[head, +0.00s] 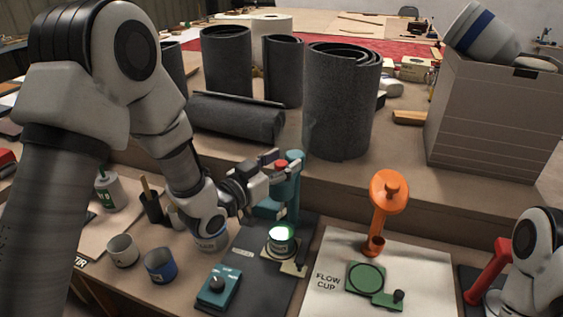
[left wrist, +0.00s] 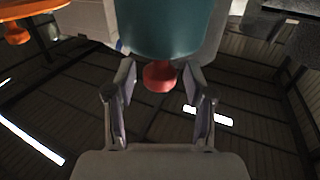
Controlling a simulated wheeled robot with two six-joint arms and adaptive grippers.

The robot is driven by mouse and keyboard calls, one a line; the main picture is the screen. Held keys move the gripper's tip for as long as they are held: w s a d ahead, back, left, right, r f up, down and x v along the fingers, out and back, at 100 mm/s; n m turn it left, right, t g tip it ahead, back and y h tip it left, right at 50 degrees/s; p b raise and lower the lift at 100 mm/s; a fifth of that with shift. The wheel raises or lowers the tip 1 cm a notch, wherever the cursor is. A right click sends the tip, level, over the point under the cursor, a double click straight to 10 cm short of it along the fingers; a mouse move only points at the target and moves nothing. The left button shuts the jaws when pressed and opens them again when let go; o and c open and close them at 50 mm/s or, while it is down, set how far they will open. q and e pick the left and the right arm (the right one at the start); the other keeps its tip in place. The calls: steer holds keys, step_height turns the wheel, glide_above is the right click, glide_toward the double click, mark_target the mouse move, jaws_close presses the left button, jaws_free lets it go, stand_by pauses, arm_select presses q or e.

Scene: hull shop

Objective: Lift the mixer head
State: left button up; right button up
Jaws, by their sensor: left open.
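The mixer is a teal stand with an upright column (head: 293,200) on a dark base plate; its teal head (head: 268,208) sits over a can (head: 281,246) lit bright green-white at the top. A red knob (head: 281,164) shows at the head; in the left wrist view the red knob (left wrist: 160,75) sits between the fingers, below the teal head (left wrist: 165,25). My left gripper (head: 273,167) is open around the knob, with gaps visible on both sides (left wrist: 160,90). It partly hides the head. My right gripper is out of view.
A teal control box (head: 217,288) with a black dial stands in front. Cups (head: 160,266) stand at left. An orange stand (head: 388,205) and green plate (head: 366,278) are on a white flow cup mat (head: 335,300). Dark rolls (head: 340,100) and a grey box stack (head: 490,120) stand behind.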

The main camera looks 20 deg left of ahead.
arm_select(q)
steer(key=v, duration=0.7)
steer(key=shift+s, duration=0.2)
steer(key=shift+a, duration=0.1)
